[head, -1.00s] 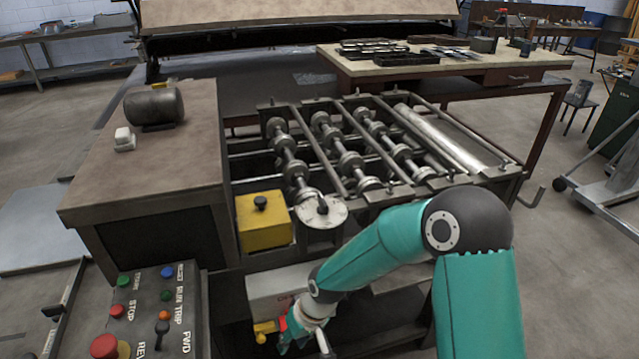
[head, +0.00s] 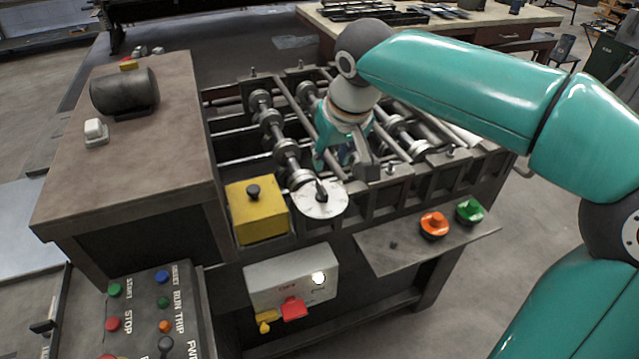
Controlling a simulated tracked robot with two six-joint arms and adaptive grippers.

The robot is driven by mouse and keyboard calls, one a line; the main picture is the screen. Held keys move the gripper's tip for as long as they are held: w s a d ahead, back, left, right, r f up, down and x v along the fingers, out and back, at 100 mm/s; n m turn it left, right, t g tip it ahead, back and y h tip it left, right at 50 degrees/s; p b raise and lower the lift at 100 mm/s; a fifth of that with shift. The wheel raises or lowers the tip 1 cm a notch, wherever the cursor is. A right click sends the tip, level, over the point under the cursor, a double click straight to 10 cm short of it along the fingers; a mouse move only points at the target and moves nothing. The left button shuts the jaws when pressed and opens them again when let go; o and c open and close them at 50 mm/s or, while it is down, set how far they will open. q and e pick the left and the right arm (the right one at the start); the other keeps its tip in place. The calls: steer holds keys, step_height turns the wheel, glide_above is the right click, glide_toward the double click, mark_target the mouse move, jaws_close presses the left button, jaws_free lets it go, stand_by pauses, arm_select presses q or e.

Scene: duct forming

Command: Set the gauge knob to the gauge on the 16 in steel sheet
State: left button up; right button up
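A white round dial (head: 334,205) with a dark knob (head: 320,190) at its middle sits on the near side of the roller machine; I take this to be the gauge knob. The dial's markings are too small to read. My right gripper (head: 345,164) hangs over the rollers, just behind and above the dial, apart from the knob as far as I can see. Its fingers point down; their gap is not clear, and I see nothing held. A flat grey sheet (head: 25,225) lies at the left edge; I cannot tell its size. My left gripper is out of view.
A yellow box (head: 258,223) with a black knob stands just left of the dial. Below are a grey switch box (head: 262,285) with a lit white lamp and a red paddle (head: 292,309), and a shelf with orange (head: 434,222) and green (head: 470,210) knobs. A button panel (head: 140,320) is lower left.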

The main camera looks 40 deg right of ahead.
mark_target(321, 187)
steer(key=x, duration=1.1)
steer(key=shift+w+f+p, duration=0.15)
steer(key=shift+f+p, duration=0.1)
steer(key=shift+p, duration=0.1)
jaws_close()
